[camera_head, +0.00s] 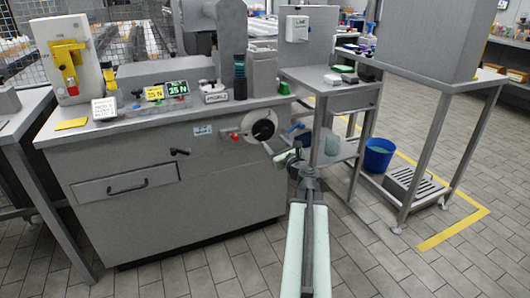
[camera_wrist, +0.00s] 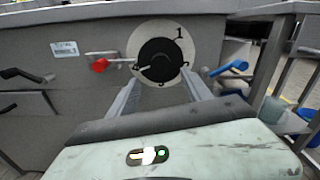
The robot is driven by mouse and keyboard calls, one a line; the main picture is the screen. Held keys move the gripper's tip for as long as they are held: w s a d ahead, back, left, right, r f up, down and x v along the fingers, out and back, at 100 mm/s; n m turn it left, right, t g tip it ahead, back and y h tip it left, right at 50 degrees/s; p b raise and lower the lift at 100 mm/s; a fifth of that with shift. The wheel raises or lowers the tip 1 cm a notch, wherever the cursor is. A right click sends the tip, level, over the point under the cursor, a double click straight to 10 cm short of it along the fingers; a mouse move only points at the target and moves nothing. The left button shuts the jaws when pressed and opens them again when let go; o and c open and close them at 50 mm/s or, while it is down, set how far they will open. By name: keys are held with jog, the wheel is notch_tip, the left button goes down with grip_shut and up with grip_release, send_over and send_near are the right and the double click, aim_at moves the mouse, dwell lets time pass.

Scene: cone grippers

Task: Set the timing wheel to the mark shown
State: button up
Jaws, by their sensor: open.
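The timing wheel (camera_wrist: 160,58) is a round black knob on a pale dial plate (camera_wrist: 182,48) on the cabinet front. It also shows in the head view (camera_head: 264,129). A large 1 is printed at the dial's upper right; other marks lower on the plate are too small to read. A light pointer line on the knob points left and slightly down. My gripper (camera_wrist: 160,92) is open, its two fingers reaching toward the wheel, one on each side below it. Whether they touch it I cannot tell. In the head view my gripper (camera_head: 287,154) is just below and right of the wheel.
A red-ended lever (camera_wrist: 101,65) is left of the wheel and a blue handle (camera_wrist: 229,68) right of it. Small sign cards (camera_head: 165,91) stand on the cabinet top. A side table (camera_head: 335,98) and blue bucket (camera_head: 378,156) are to the right. Front floor is clear.

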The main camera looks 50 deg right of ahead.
aim_at(266, 134)
jog(key=x, duration=0.8)
jog(key=shift+r, duration=0.1)
jog(key=shift+s, duration=0.1)
grip_shut()
jog(key=shift+a, duration=0.2)
jog(key=shift+d, duration=0.1)
